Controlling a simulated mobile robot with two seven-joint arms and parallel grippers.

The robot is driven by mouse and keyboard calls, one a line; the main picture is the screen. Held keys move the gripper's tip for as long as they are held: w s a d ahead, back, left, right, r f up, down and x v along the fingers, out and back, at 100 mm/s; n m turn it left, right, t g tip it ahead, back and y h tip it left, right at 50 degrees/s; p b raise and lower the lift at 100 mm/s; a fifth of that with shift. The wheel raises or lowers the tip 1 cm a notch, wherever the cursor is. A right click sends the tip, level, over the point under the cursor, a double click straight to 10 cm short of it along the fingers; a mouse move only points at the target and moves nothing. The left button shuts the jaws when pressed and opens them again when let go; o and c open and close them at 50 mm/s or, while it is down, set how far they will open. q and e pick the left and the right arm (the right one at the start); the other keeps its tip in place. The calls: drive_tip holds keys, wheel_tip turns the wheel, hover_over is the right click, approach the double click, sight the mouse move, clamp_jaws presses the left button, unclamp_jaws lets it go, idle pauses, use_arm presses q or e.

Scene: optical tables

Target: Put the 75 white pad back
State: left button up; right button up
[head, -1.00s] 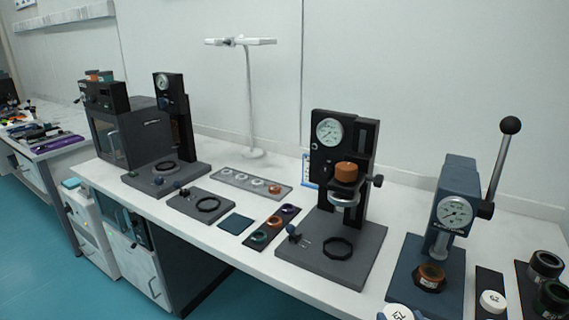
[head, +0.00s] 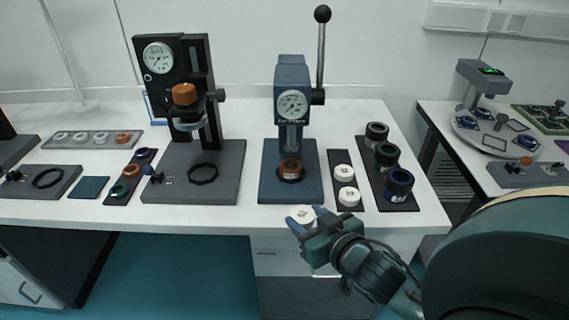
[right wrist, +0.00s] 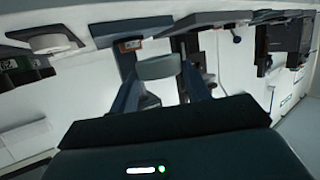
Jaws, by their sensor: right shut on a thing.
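My right gripper (head: 307,218) is shut on a white pad (head: 302,213) with dark marking on its top, too small to read for sure. It is held at the table's front edge, in front of the blue press. In the right wrist view the pad (right wrist: 160,66) sits between the two fingers. Two other white pads, a rear one (head: 343,171) and a front one (head: 348,196), lie on a narrow dark strip (head: 340,156) to the right of the press. Bare strip shows behind the rear pad. My left gripper is out of view.
The blue lever press (head: 291,75) holds an orange-brown ring on its base. A dark mat (head: 375,156) with several black cylinders lies right of the strip. A black gauge stand (head: 160,85) is at left. The table's right edge is near the mat.

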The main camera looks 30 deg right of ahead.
drive_tip(key=d+b, duration=0.1)
drive_tip(key=d, duration=0.8)
drive_tip(key=shift+w+d+f+y, duration=0.2)
drive_tip(key=shift+d+y, duration=0.1)
drive_tip(key=shift+y, duration=0.1)
approach(296, 169)
drive_tip(key=w, duration=0.3)
drive_tip(key=w+r, duration=0.1)
drive_tip(key=w, duration=0.1)
drive_tip(key=shift+w+a, duration=0.2)
drive_tip(key=shift+w, duration=0.15)
drive_tip(key=w, duration=0.2)
drive_tip(key=shift+w, duration=0.4)
drive_tip(key=shift+w+a+f+p, duration=0.1)
drive_tip(key=shift+w+p, duration=0.25)
drive_tip(key=shift+p, duration=0.2)
drive_tip(key=shift+w+f, duration=0.1)
drive_tip(key=shift+f, duration=0.4)
drive_tip(key=shift+f, duration=0.1)
